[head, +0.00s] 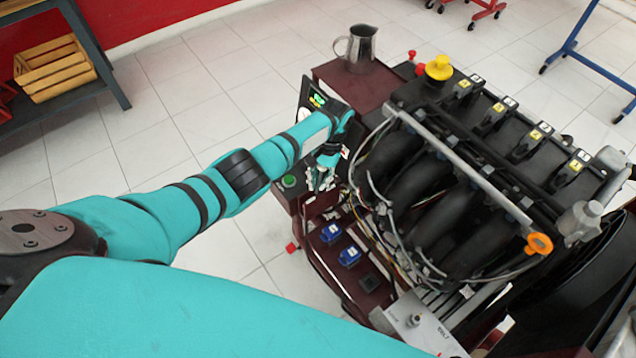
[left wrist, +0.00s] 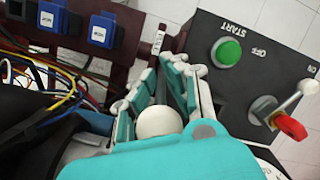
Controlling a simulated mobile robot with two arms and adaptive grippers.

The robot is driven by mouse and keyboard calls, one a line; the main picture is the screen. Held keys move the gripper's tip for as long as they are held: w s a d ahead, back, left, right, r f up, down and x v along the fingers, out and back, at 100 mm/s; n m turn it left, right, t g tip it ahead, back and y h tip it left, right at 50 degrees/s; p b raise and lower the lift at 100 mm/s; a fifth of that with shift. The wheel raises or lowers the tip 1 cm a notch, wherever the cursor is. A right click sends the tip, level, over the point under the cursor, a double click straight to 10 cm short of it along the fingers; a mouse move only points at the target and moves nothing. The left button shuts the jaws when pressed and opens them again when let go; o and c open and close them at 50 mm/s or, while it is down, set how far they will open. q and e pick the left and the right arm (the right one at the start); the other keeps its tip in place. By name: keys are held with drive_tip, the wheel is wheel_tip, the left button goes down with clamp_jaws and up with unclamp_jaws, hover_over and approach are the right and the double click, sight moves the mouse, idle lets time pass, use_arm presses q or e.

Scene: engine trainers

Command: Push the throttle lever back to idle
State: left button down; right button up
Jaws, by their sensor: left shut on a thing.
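The throttle lever shows as a pale round knob (left wrist: 158,122) in the left wrist view, between the two fingers of my left gripper (left wrist: 168,85). In the head view my left gripper (head: 326,165) is at the left side of the engine trainer, beside the control panel. The lever itself cannot be made out there. My right gripper is not in view.
A black control box with a green START button (left wrist: 228,52) and a red-tipped switch handle (left wrist: 290,125) is close beside the gripper. Blue sockets (left wrist: 103,30) and loose wires lie opposite. The engine (head: 440,190) stands right of the arm; a metal jug (head: 357,48) is behind.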

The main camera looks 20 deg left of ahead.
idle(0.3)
use_arm(q)
drive_tip(key=c, duration=1.4)
unclamp_jaws()
drive_tip(key=shift+w+r, duration=0.15)
drive_tip(key=shift+r, duration=0.05)
drive_tip(key=v, duration=1.1)
drive_tip(key=shift+w+d+r, duration=0.1)
drive_tip(key=shift+d+r, duration=0.05)
drive_tip(key=shift+r, duration=0.1)
